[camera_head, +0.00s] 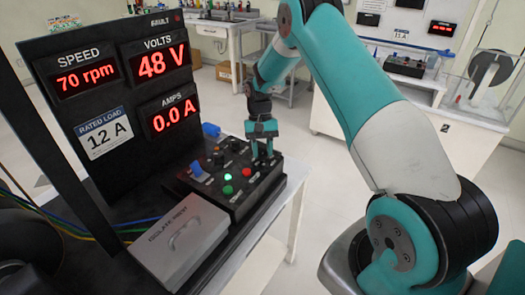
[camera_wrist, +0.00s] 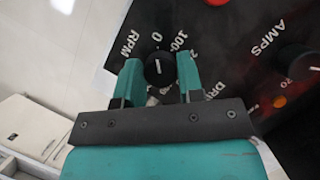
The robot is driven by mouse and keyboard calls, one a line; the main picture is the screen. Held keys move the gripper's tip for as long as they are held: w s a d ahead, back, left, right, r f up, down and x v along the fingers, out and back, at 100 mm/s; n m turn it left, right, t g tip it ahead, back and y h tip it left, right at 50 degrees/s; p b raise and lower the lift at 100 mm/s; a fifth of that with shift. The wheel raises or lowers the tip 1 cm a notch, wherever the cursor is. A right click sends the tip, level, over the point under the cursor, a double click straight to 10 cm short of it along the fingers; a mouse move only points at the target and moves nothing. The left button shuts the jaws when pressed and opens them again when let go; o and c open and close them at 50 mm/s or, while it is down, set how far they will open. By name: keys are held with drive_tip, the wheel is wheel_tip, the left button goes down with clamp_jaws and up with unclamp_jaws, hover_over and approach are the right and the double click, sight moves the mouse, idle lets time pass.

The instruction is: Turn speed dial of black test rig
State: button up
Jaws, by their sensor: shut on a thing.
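The black test rig's control box (camera_head: 268,190) stands on the bench below a tall black panel (camera_head: 100,175). My gripper (camera_head: 262,153) points down at the box's far right corner. In the wrist view my gripper (camera_wrist: 160,64) has its teal fingers on both sides of the black speed dial (camera_wrist: 158,73), shut on it. The dial has a white pointer line and sits beside the printed "RPM", "0" and "100" marks. The speed display (camera_head: 85,77) reads 70 rpm. In the head view the fingers largely hide the dial.
The volts display (camera_head: 152,62) reads 48 V and the amps display (camera_head: 172,117) 0.0 A. A lit green lamp (camera_head: 227,177) and several buttons are on the box. An AMPS knob (camera_wrist: 298,58) is at right in the wrist view.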

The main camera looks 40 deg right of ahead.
drive_tip(key=shift+w+n, duration=0.1)
drive_tip(key=shift+n, duration=0.2)
idle(0.4)
drive_tip(key=o, duration=0.9)
drive_tip(key=p+v, duration=0.3)
drive_tip(key=v, duration=1.4)
drive_tip(key=shift+r+p, duration=0.25)
drive_tip(key=shift+p, duration=0.05)
drive_tip(key=shift+w+a, duration=0.1)
drive_tip(key=shift+a, duration=0.05)
